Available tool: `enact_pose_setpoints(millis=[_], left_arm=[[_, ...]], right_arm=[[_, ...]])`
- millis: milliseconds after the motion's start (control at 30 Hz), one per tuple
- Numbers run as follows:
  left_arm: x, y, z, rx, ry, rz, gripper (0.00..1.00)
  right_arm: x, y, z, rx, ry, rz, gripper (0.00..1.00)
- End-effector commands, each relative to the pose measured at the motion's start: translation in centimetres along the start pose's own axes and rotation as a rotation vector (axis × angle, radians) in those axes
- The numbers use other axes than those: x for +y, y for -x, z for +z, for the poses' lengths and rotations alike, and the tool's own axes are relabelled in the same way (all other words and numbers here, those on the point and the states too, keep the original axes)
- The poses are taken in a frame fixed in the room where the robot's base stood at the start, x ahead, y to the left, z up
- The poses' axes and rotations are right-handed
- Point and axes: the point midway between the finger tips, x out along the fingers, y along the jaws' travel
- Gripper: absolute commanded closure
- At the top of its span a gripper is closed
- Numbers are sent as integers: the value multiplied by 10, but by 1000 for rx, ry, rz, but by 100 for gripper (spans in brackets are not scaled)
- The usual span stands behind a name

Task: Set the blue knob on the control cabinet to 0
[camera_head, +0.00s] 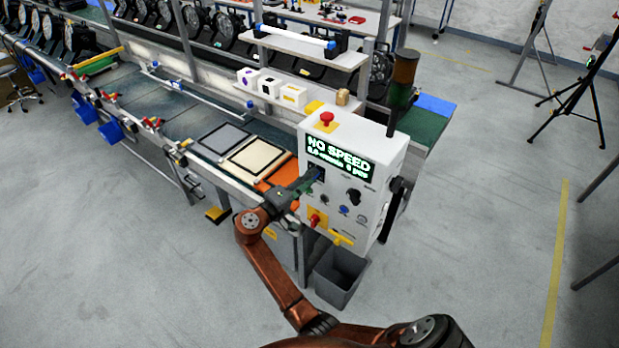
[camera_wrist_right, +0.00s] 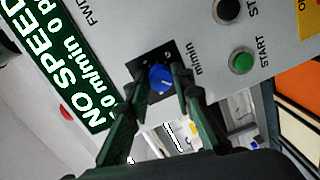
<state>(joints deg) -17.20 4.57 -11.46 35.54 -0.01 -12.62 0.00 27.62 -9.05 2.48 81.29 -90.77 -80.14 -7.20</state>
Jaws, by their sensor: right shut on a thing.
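The control cabinet (camera_head: 385,165) is a white box with a lit display (camera_head: 340,158) reading "NO SPEED". My right gripper (camera_head: 308,182) is at the left part of its front panel and covers the blue knob in the head view. In the right wrist view the blue knob (camera_wrist_right: 160,78) sits on a dark square plate beside the "m/min" label and has a pale pointer mark. The fingers of my right gripper (camera_wrist_right: 159,88) are on both sides of the knob, shut on it. The scale marks around it are too small to read. My left gripper is not in view.
A red emergency button (camera_head: 326,118) is on top of the cabinet. Below the display are a black knob (camera_head: 353,196), small buttons and a lower red button (camera_head: 314,219). A grey bin (camera_head: 340,275) stands below.

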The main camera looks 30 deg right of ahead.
Motion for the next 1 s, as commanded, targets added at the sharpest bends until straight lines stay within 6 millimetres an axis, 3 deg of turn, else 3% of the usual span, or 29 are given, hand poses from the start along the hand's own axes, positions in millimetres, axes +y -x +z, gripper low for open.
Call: enact_pose_setpoints(millis=[367, 400, 633, 1000], left_arm=[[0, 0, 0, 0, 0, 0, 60], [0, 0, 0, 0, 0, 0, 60], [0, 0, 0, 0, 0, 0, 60], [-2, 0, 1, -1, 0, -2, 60]], right_arm=[[1, 0, -1, 4, 4, 3, 100], [1, 0, -1, 4, 4, 3, 77], [1, 0, 0, 1, 3, 2, 61], [7, 0, -1, 0, 1, 1, 61]])
